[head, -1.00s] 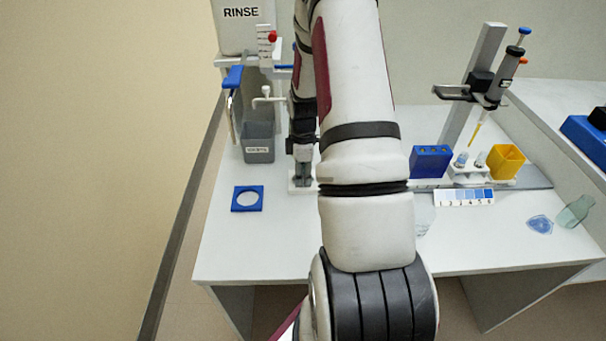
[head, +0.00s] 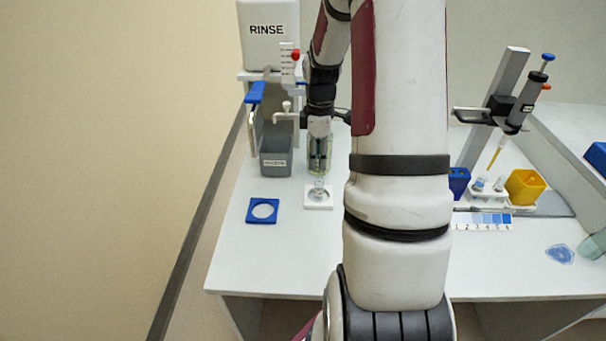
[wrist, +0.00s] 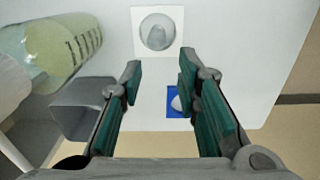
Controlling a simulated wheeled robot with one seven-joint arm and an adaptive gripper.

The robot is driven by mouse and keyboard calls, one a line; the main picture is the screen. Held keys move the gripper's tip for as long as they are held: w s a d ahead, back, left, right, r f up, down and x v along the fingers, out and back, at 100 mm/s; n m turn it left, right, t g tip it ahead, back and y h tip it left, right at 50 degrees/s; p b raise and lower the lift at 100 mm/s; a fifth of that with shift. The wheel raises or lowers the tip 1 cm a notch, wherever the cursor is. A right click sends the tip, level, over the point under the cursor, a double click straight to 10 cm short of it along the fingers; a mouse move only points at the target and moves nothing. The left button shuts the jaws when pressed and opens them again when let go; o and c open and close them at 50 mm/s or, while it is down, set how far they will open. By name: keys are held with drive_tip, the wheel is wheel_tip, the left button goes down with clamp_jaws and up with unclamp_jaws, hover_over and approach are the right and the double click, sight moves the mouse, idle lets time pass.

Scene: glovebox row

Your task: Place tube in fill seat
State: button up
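A small clear tube (head: 318,185) stands upright at the middle of a white square seat (head: 327,204) on the bench. In the wrist view the tube (wrist: 157,33) shows end-on inside the white seat (wrist: 176,14). My gripper (head: 319,160) is above and behind the seat in the head view, apart from the tube. In the wrist view my gripper (wrist: 157,75) has its two green-padded fingers spread, with nothing between them. How deep the tube sits in the seat is hard to tell.
A blue plate with a round opening (head: 252,217) lies left of the seat. A grey waste bin (head: 276,166) stands behind it. A large marked glass cylinder (wrist: 70,45) is close to my gripper. A yellow cup (head: 525,187) and a tube rack (head: 489,194) stand right.

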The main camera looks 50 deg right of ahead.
drive_tip(key=s+a+r+m+t+h, duration=0.1)
drive_tip(key=s+a+r+m, duration=0.1)
drive_tip(key=a+r, duration=0.65)
drive_tip(key=s+a+r+m, duration=0.2)
drive_tip(key=a+r, duration=0.6)
drive_tip(key=a, duration=0.1)
drive_tip(key=s+a+r+m+t+y, duration=0.1)
drive_tip(key=s+a+r+m, duration=0.3)
drive_tip(key=s+a, duration=0.8)
drive_tip(key=shift+s+a+t, duration=0.35)
drive_tip(key=shift+s+t, duration=0.45)
drive_tip(key=shift+s, duration=0.15)
